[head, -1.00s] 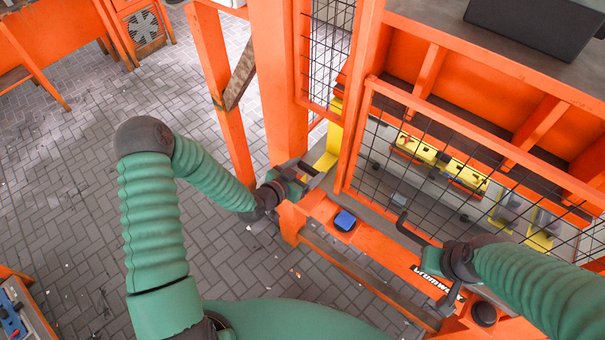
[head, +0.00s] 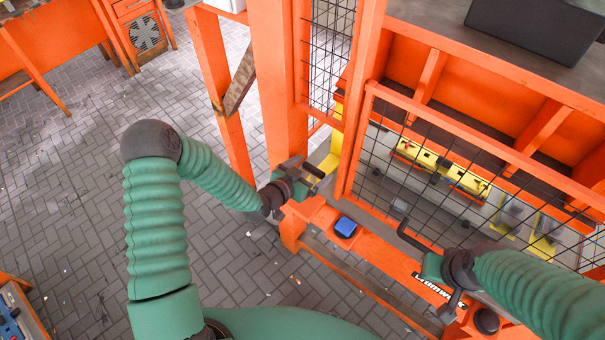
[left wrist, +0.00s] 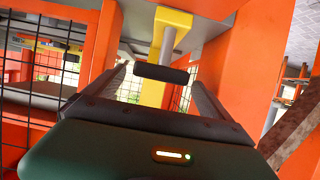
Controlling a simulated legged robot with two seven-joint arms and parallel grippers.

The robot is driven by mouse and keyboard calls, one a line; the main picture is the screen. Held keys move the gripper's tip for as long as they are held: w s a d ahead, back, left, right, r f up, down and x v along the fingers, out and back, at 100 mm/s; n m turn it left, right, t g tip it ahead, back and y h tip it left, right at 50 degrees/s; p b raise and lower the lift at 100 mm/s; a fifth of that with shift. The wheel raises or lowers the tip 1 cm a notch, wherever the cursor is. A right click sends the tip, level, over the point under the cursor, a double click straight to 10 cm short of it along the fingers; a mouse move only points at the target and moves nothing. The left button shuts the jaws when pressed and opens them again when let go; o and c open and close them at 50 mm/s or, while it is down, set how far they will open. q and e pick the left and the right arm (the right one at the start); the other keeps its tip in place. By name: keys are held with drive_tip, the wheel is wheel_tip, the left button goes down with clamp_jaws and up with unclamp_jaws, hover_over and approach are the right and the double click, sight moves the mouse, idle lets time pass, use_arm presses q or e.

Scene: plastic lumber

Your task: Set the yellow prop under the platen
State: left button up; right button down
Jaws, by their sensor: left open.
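The yellow prop (left wrist: 154,92) stands upright in the left wrist view, with a grey rod and a dark cross handle (left wrist: 162,73) in front of it. In the head view only a narrow part of the prop (head: 326,166) shows beside the orange post. My left gripper (head: 312,172) is open, its fingers pointing toward the prop. In the wrist view the handle appears between the fingers, with no clear grip on it. My right gripper (head: 450,282) is at the front orange beam, near a dark bent handle; its jaws are unclear. I cannot clearly make out the platen.
A black mesh guard (head: 455,175) in an orange frame closes off the right side. Behind it lie yellow and grey parts. A blue button (head: 345,227) sits on the front beam (head: 375,250). A thick orange post (head: 273,80) stands close to my left gripper. Paved floor is open at left.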

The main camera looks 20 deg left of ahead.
use_arm(q)
drive_tip(key=p+v, duration=0.3)
drive_tip(key=v, duration=1.3)
drive_tip(key=shift+a, duration=0.15)
